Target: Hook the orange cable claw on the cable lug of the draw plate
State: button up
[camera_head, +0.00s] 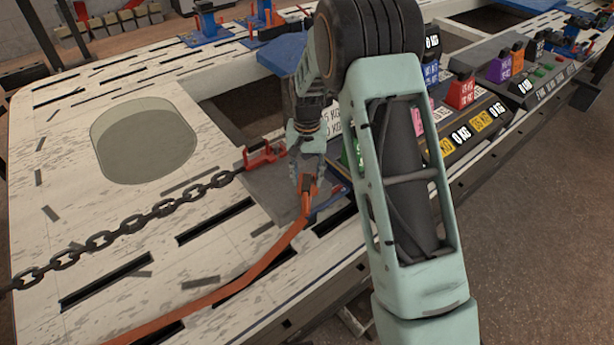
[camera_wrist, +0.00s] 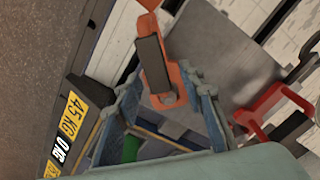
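The orange claw (camera_head: 307,188) sits at the end of an orange strap (camera_head: 255,270), at the right edge of the grey draw plate (camera_head: 268,192). My gripper (camera_head: 308,168) comes down over it. In the wrist view the claw (camera_wrist: 169,88) lies between my two fingertips (camera_wrist: 163,76), which appear to press on its sides. A blue piece (camera_head: 328,203), perhaps the cable lug, shows just right of the claw in the head view. My gripper and the claw partly hide this area, and I cannot tell whether claw and lug touch.
A red claw (camera_head: 263,156) on a dark chain (camera_head: 130,227) is at the plate's left edge; it also shows in the wrist view (camera_wrist: 268,108). Weight-marked blocks and panels (camera_head: 462,140) stand to the right. The slotted bench top has an oval opening (camera_head: 145,140).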

notch_tip(320, 180, up, 12)
dwell(0.6)
